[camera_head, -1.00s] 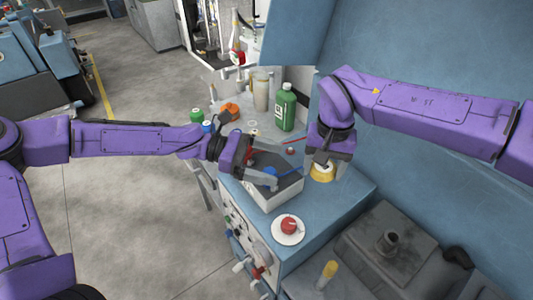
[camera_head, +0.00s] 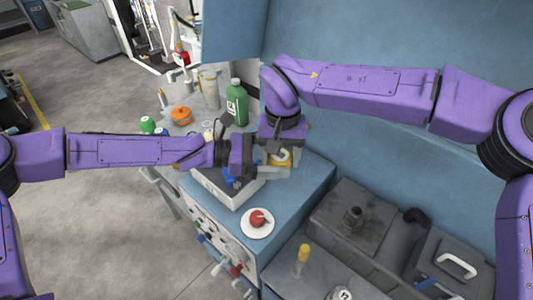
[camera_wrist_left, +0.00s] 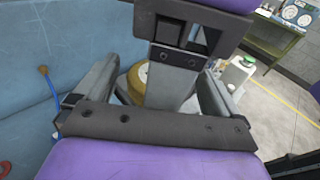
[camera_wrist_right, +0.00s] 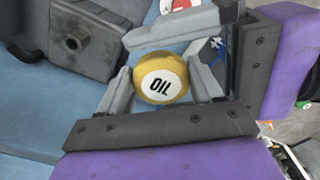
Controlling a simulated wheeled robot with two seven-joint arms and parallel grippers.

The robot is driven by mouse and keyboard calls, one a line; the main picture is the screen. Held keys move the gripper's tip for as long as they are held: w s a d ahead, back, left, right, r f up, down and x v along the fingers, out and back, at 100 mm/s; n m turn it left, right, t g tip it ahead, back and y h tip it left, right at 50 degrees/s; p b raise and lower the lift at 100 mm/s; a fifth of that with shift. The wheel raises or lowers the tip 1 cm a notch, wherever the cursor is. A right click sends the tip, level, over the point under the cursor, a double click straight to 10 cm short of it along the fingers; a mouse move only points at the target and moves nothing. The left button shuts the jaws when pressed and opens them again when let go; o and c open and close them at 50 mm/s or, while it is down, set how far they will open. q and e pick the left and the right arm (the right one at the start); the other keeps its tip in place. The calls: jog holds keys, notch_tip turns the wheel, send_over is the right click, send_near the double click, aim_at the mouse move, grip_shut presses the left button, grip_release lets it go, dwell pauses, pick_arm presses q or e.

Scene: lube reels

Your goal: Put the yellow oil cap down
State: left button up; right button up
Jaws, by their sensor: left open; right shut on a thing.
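The yellow oil cap (camera_wrist_right: 162,78), with "OIL" on its pale top, is between the fingers of my right gripper (camera_wrist_right: 165,92), which is shut on it. In the head view the cap (camera_head: 280,158) is partly hidden by my right gripper (camera_head: 282,166), above the blue bench top. My left gripper (camera_head: 262,170) is open and close beside the cap. In the left wrist view the cap (camera_wrist_left: 137,80) shows partly behind the parts of my left gripper (camera_wrist_left: 165,95). Whether the left fingers touch it I cannot tell.
A grey tray (camera_head: 222,192) with blue items lies below my left gripper. A white disc with a red knob (camera_head: 258,218) is in front. A green bottle (camera_head: 237,103) and an orange cap (camera_head: 181,115) stand behind. The right side of the blue bench top (camera_head: 308,185) is clear.

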pick_arm(q)
jog(key=c, duration=1.1)
jog(key=shift+c, duration=0.2)
pick_arm(e)
jog(key=o, duration=1.1)
jog(key=shift+r, duration=0.1)
